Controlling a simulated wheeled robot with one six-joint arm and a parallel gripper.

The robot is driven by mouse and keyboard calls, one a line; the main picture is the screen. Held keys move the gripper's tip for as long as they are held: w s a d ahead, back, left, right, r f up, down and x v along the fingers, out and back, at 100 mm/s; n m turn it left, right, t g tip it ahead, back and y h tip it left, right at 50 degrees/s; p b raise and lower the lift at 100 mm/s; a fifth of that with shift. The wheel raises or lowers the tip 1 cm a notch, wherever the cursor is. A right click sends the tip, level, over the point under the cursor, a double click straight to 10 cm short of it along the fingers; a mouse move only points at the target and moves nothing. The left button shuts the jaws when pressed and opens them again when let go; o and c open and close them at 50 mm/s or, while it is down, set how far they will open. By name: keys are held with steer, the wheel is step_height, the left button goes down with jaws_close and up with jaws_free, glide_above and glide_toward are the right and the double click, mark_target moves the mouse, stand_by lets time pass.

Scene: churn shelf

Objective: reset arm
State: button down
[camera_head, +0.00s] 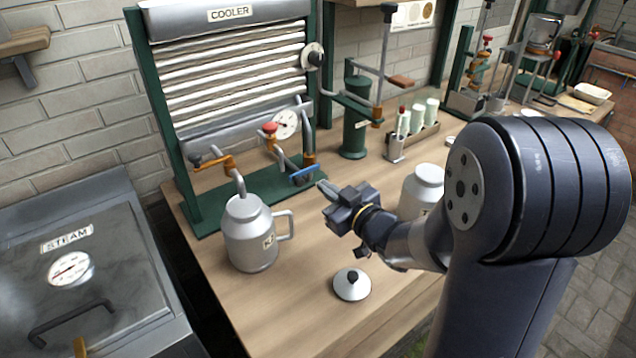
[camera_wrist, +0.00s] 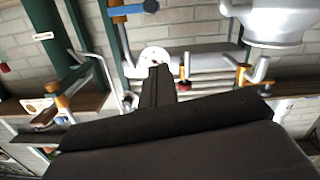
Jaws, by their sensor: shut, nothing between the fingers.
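My gripper (camera_head: 324,188) is in the middle of the head view, above the wooden bench and pointing left toward the cooler. Its fingers are shut with nothing between them. In the wrist view my gripper (camera_wrist: 157,75) shows as dark fingers together at the centre. A silver can with a handle (camera_head: 252,235) stands upright on the bench to the left of my gripper, apart from it. A small silver lid with a black knob (camera_head: 352,284) lies on the bench below my gripper.
The cooler (camera_head: 230,70), with a blue-handled valve (camera_head: 304,174), stands at the back of the bench (camera_head: 300,320). A steam box (camera_head: 85,265) is at the left. A holder with pale green tubes (camera_head: 410,135) stands behind my gripper. The bench front is mostly clear.

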mark_target(306, 173)
steer(key=shift+s+d, duration=0.2)
steer(key=shift+s, duration=0.05)
steer(key=w+a+f, duration=0.4)
steer(key=w+a, duration=0.1)
steer(key=w, duration=0.4)
steer(key=shift+a+f, duration=0.15)
steer(key=shift+f, duration=0.15)
steer(key=shift+w, duration=0.1)
stand_by(0.4)
